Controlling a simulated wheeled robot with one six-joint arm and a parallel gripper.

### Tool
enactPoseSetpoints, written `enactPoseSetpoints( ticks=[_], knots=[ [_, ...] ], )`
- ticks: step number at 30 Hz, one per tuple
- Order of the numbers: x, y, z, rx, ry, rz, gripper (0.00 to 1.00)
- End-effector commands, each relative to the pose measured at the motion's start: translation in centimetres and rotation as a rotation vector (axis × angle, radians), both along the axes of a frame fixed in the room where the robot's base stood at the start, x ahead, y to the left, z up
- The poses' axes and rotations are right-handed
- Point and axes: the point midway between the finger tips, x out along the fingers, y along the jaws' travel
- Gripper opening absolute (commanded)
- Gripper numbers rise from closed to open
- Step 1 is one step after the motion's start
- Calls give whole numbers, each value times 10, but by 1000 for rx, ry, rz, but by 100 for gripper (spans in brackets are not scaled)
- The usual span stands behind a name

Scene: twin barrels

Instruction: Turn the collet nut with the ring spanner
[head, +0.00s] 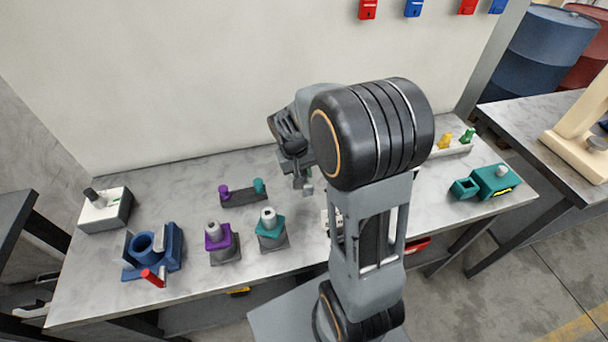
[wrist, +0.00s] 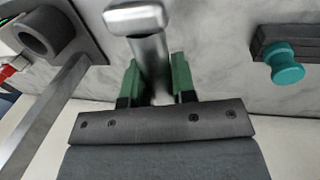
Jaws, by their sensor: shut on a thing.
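My gripper (head: 303,187), also in the wrist view (wrist: 157,72), has its green-padded fingers shut on a grey metal shaft (wrist: 149,53) with a pale rounded crosspiece (wrist: 137,17). I cannot tell for certain that this is the ring spanner. In the head view the gripper is above the bench, right of a dark strip (head: 241,198) with purple and teal knobs. A purple block (head: 219,240) and a teal block (head: 270,228), each with an upright grey top, stand in front. I cannot tell which part is the collet nut. My arm hides part of the bench.
A blue fixture (head: 170,250) with a ring and red handle is at left, near a white box (head: 102,212). A teal device (head: 492,181) stands at right. The wrist view shows a dark holed block (wrist: 70,27) and a teal knob (wrist: 285,66).

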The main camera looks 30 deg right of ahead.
Motion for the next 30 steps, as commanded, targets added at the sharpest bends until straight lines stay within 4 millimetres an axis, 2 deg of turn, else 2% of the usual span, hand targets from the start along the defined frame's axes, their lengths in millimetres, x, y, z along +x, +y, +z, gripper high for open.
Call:
enactPoseSetpoints(
  ticks=[3,15,21,30],
  knots=[
    [-13,10,20,0,-6,2,0],
    [-64,46,45,0,-2,2,0],
    [-77,55,53,1,-2,1,0],
    [-84,60,56,0,1,-1,0]
  ],
)
